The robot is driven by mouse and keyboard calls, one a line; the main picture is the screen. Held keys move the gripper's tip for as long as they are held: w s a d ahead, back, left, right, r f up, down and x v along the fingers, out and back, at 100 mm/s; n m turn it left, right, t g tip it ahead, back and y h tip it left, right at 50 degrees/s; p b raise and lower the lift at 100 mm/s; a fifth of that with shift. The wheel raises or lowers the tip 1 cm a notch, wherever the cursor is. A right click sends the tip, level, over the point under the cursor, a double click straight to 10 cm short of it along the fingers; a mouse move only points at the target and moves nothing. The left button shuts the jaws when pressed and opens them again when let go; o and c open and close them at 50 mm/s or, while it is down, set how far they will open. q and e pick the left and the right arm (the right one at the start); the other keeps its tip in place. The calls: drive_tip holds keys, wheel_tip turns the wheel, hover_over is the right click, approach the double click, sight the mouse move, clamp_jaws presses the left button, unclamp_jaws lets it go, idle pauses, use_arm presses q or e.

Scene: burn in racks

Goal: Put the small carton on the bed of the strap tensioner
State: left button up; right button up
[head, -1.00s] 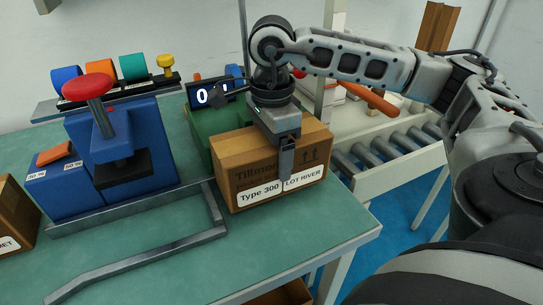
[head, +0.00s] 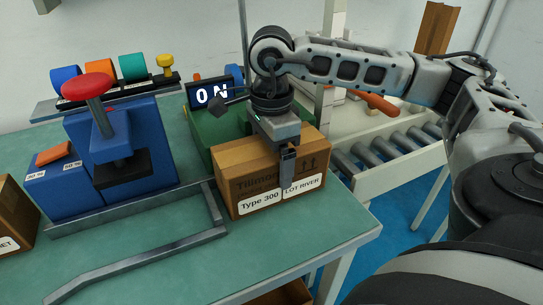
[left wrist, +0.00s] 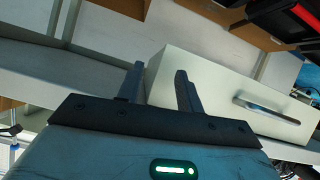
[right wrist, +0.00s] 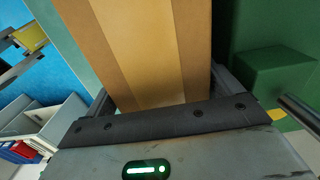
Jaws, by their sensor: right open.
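The small carton (head: 235,185) is a brown cardboard box with "Type 300" and "LOT RIVER" labels, in front of the green strap tensioner (head: 203,125), whose display reads 0 N. The carton's underside and the tensioner's bed are hidden, so I cannot tell whether it rests there. My right gripper (head: 284,160) is open over the carton, one finger before its front face and the other hidden. In the right wrist view the taped carton (right wrist: 150,50) lies between the open fingers. My left gripper (left wrist: 158,85) is open and empty, seen only in the left wrist view.
A blue press (head: 110,145) with a red knob stands left on the green table (head: 130,255). A bent metal bar frame (head: 140,262) lies in front. Tape rolls sit on a rack behind. A roller conveyor (head: 385,150) is at the right. Another carton (head: 12,215) is at the left edge.

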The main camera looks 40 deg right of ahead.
wheel_tip(320, 180, up, 12)
drive_tip(key=shift+f+p, duration=0.2)
drive_tip(key=shift+p, duration=0.55)
